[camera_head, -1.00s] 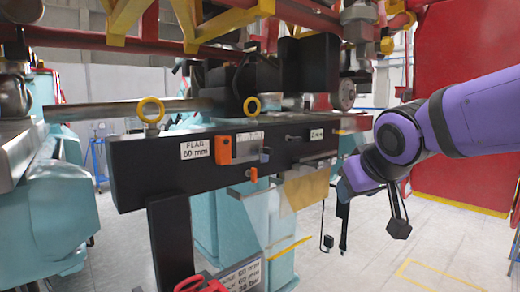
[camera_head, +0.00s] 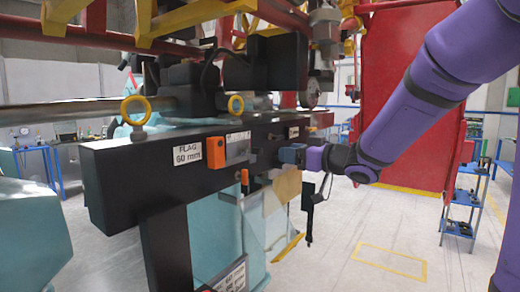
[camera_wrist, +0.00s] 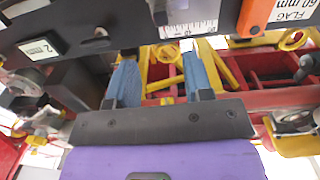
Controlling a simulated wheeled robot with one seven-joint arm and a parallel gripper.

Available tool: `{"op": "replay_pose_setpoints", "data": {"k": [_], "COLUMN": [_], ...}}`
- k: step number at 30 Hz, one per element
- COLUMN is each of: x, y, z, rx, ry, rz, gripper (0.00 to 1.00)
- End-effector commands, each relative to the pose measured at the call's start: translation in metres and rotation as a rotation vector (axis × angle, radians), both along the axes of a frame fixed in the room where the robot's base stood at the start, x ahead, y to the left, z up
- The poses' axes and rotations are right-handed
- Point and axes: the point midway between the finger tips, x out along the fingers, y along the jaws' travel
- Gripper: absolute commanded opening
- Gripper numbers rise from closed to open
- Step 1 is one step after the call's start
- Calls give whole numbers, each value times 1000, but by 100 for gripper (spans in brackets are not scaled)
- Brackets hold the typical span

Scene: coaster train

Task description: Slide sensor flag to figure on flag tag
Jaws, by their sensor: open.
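The orange sensor flag (camera_head: 216,153) sits on the front of the black beam (camera_head: 130,180), at the left end of a white ruler scale (camera_head: 238,147). The flag tag (camera_head: 187,151), left of it, reads "FLAG 60 mm". In the wrist view the sensor flag (camera_wrist: 255,16), scale (camera_wrist: 190,28) and flag tag (camera_wrist: 293,10) show upside down at the top. My gripper (camera_head: 288,155) is in front of the beam, right of the scale. Its blue fingers (camera_wrist: 160,58) are apart with nothing between them, near the scale. The flag's exact reading is too small to tell.
A dark knob (camera_head: 264,161) sits on the beam between the scale and my gripper. Yellow ring bolts (camera_head: 136,110) stand on top. A tan plate (camera_head: 287,187) is under my gripper.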

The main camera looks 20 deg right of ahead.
Motion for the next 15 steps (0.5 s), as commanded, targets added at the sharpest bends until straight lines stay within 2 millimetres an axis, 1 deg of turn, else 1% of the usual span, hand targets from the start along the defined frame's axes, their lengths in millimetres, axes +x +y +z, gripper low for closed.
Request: {"op": "replay_pose_setpoints", "data": {"k": [4,7,15], "x": [4,12,50], "y": [4,11,38], "z": [-1,-1,-1], "rx": [12,12,13], "ry": [-3,-3,-2], "rz": [25,26,25], "gripper": [47,47,47]}}
